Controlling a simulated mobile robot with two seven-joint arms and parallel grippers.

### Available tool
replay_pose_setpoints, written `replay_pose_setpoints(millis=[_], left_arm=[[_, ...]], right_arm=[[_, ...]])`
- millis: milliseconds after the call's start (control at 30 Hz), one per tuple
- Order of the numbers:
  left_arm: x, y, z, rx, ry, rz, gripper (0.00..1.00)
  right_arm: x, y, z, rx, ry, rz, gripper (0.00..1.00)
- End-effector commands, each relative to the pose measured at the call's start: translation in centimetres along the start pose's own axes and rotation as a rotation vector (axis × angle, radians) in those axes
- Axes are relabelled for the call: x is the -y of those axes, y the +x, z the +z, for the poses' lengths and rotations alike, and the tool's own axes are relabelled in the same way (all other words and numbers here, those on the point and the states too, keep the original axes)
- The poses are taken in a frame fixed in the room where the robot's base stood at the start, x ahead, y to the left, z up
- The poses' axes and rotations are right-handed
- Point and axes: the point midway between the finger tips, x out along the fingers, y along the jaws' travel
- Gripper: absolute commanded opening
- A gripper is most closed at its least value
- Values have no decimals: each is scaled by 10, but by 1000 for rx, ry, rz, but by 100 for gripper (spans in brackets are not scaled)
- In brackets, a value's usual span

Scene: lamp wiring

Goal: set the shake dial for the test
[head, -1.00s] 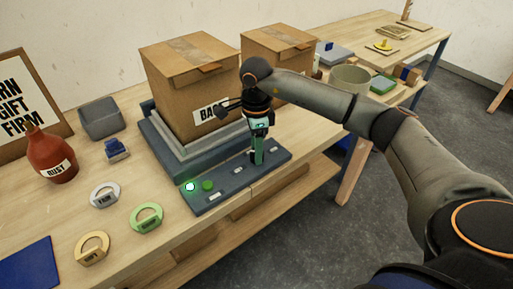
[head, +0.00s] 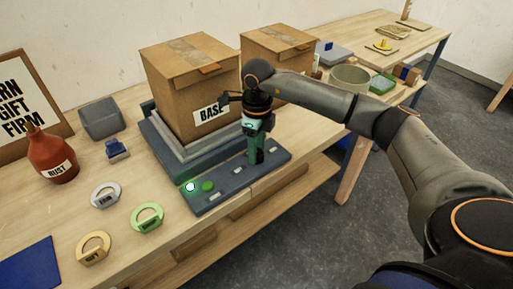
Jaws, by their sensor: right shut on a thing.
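The shake control panel (head: 222,195) is a dark blue-grey strip at the bench's front edge. It has a lit green lamp (head: 190,187), a green button (head: 208,186) and small white labels. My right gripper (head: 256,158) points down at the panel's right part and is shut on the dial there, which its fingers mostly hide. Behind the panel a stepped grey shake table (head: 170,150) carries a cardboard box (head: 185,85) labelled BASE. My left gripper is not in view.
Three ring-shaped tags, grey (head: 105,195), green (head: 147,218) and yellow (head: 93,248), lie left of the panel. A red-brown RUST bottle (head: 55,165), a blue clip-like piece (head: 117,150) and a grey bin (head: 101,118) stand behind them. A second box (head: 278,60) stands at the back.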

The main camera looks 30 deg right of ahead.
Motion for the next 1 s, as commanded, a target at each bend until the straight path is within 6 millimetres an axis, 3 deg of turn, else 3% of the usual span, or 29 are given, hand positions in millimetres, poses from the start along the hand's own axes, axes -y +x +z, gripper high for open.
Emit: replay_pose_setpoints(millis=[433, 467, 500, 733, 1000], left_arm=[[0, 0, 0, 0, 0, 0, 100], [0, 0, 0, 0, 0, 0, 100], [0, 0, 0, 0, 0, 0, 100], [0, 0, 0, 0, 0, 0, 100], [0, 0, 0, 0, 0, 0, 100]], right_arm=[[1, -1, 0, 2, 11, -1, 0], [1, -1, 0, 2, 11, -1, 47], [1, -1, 0, 2, 11, -1, 52], [0, -1, 0, 1, 10, -1, 76], [0, -1, 0, 1, 10, -1, 76]])
